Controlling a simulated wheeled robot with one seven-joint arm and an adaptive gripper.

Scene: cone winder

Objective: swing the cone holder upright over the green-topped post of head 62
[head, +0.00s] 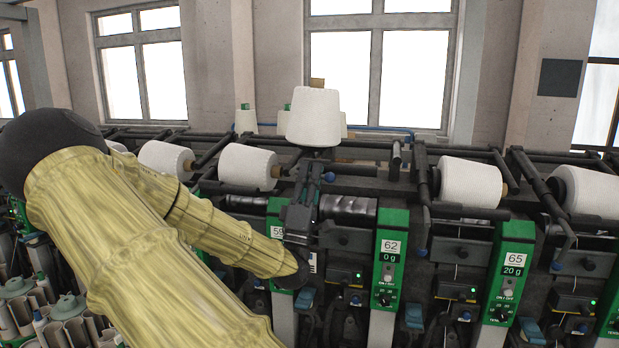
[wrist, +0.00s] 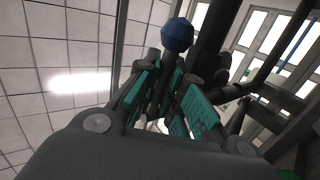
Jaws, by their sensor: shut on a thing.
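The cone holder of head 62 shows in the head view as a dark arm (head: 330,163) and carries a white cone (head: 314,118). The green-topped post (head: 390,255) marked 62 is below and to the right of the cone. My gripper (head: 312,178) points up below the cone. In the wrist view my gripper (wrist: 172,100) has its teal pads closed around a dark lever with a blue knob (wrist: 177,35). The knob sticks out past the fingertips. The exact contact is partly hidden.
White cones lie tilted on neighbouring holders, left (head: 247,167) and right (head: 470,183). Post 59 (head: 276,225) is close beside my forearm, and post 65 (head: 512,265) stands at the right. A black grooved drum (head: 348,207) lies below the raised holder. More cones stand behind the rail.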

